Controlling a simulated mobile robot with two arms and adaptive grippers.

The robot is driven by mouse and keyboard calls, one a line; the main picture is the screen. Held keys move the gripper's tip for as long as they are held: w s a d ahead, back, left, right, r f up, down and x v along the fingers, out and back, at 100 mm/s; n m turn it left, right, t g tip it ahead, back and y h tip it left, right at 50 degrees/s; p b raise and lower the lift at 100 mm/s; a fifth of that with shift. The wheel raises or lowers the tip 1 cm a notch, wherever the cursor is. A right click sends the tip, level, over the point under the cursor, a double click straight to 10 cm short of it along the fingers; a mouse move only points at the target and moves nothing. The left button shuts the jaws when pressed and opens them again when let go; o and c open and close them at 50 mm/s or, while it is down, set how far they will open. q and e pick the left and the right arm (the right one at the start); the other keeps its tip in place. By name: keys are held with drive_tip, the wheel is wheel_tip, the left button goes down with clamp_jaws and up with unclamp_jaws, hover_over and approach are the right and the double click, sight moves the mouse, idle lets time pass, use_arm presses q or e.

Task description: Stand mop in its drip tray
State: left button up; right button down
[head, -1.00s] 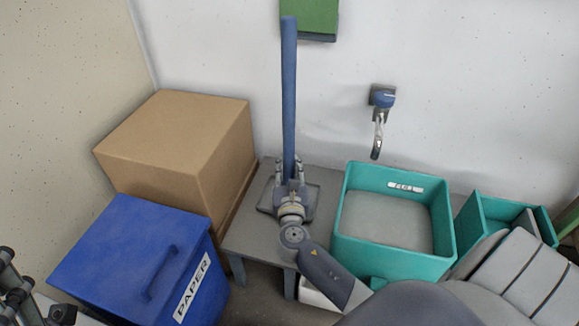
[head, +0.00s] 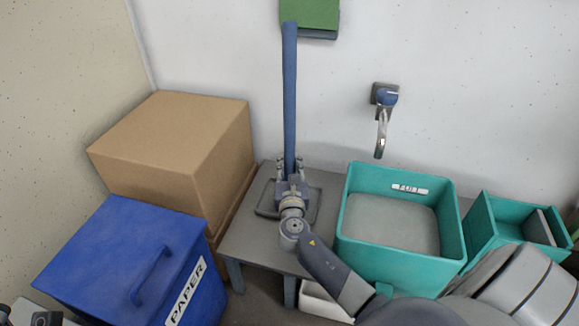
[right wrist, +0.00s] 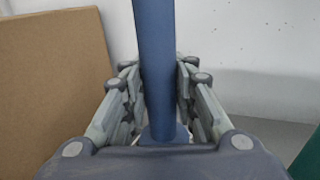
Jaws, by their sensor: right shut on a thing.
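The mop shows as a tall blue handle (head: 290,95), nearly upright. My right gripper (head: 290,178) is shut on its lower part. In the right wrist view the handle (right wrist: 154,60) stands between both fingers of the right gripper (right wrist: 160,90) and widens at its foot. The grey drip tray (head: 264,211) lies on a low grey table around the mop's lower end. My gripper hides the mop's bottom, so I cannot tell whether it touches the tray. Dark parts at the bottom left edge of the head view look like my left gripper, mostly cut off.
A cardboard box (head: 170,140) and a blue paper bin (head: 120,250) stand left of the low table (head: 245,245). A teal bucket (head: 395,255) of grey glaze stands right, with another teal container (head: 495,240) beyond. A tap (head: 382,120) and a green box (head: 310,14) are on the wall.

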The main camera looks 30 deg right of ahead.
drive_tip(key=c, duration=1.3)
unclamp_jaws()
drive_tip(key=shift+f, duration=0.1)
